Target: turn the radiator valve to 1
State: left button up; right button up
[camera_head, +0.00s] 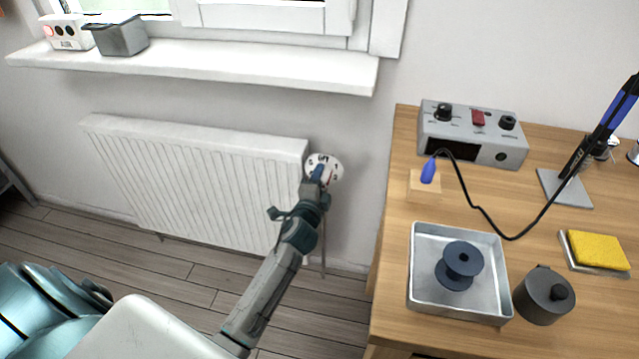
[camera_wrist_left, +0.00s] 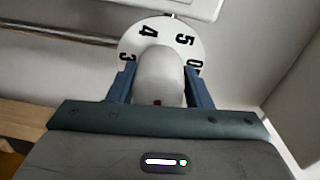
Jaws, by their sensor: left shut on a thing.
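The white radiator (camera_head: 195,180) hangs on the wall below the window sill. The radiator valve has a round white dial (camera_head: 333,165) at the radiator's right end. My left gripper (camera_head: 319,175) reaches up to the valve. In the left wrist view, my left gripper (camera_wrist_left: 160,90) is shut on the pale valve knob (camera_wrist_left: 160,72), with one blue finger on each side. The dial (camera_wrist_left: 150,38) behind the knob shows 3, 4, 5 and 0. A small red mark shows low on the knob, partly hidden by the gripper body. The number 1 cannot be made out. My right gripper is not in view.
A wooden table (camera_head: 390,230) stands right of the valve, holding a metal tray (camera_head: 415,285) with a dark spool (camera_head: 459,265), a grey control box (camera_head: 475,150) and a dark pot (camera_head: 543,298). The window sill (camera_head: 220,68) juts out above the radiator.

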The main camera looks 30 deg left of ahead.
pick_arm(q)
jog(key=shift+f+n+b, duration=0.15)
jog(key=shift+n+b, duration=0.2)
jog(key=shift+n, duration=0.55)
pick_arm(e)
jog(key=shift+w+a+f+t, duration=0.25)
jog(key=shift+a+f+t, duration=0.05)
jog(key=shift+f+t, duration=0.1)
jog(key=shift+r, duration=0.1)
pick_arm(q)
jog(key=o, duration=1)
jog(key=shift+s, duration=0.1)
jog(key=v, duration=1)
jog(key=shift+s, duration=0.4)
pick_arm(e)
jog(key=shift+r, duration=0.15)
